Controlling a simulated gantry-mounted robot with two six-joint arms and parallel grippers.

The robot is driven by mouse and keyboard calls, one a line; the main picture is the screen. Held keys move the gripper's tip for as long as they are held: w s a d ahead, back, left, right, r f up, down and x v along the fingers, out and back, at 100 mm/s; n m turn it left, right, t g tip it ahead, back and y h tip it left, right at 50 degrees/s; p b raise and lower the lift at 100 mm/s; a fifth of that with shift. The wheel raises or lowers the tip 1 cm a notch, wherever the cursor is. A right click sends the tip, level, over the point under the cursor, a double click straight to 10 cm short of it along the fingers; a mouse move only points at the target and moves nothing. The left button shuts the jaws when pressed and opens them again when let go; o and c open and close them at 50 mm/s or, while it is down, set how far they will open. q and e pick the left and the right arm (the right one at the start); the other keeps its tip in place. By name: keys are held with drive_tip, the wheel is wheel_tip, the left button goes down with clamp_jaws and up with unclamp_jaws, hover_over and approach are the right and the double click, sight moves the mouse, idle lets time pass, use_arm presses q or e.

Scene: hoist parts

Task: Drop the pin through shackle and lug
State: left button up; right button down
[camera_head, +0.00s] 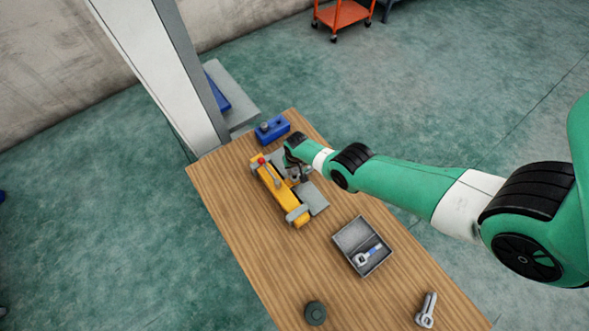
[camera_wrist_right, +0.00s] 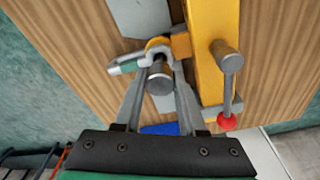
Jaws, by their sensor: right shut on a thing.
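My right gripper (camera_head: 296,174) is over the yellow clamp fixture (camera_head: 268,190) on the wooden table. In the right wrist view its fingers (camera_wrist_right: 158,72) are shut on a grey metal pin (camera_wrist_right: 160,82), whose round end faces the camera. The grey shackle (camera_wrist_right: 122,68) with a green band lies just beyond the pin, at the yellow lug (camera_wrist_right: 160,43) beside the fixture. The fingers hide much of the shackle, and I cannot tell whether the pin's far end is in the holes. My left gripper is not in view.
The fixture has a lever with a red knob (camera_wrist_right: 228,122). A blue block (camera_head: 272,130) stands behind it. In front are a grey tray (camera_head: 345,258) holding a blue-and-grey part, a dark round piece (camera_head: 315,313) and a grey metal part (camera_head: 427,310). Bare tabletop lies between them.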

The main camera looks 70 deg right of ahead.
drive_tip(key=shift+f+b, duration=1)
drive_tip(key=shift+f, duration=0.05)
drive_tip(key=shift+f, duration=0.15)
drive_tip(key=shift+c, duration=2)
unclamp_jaws()
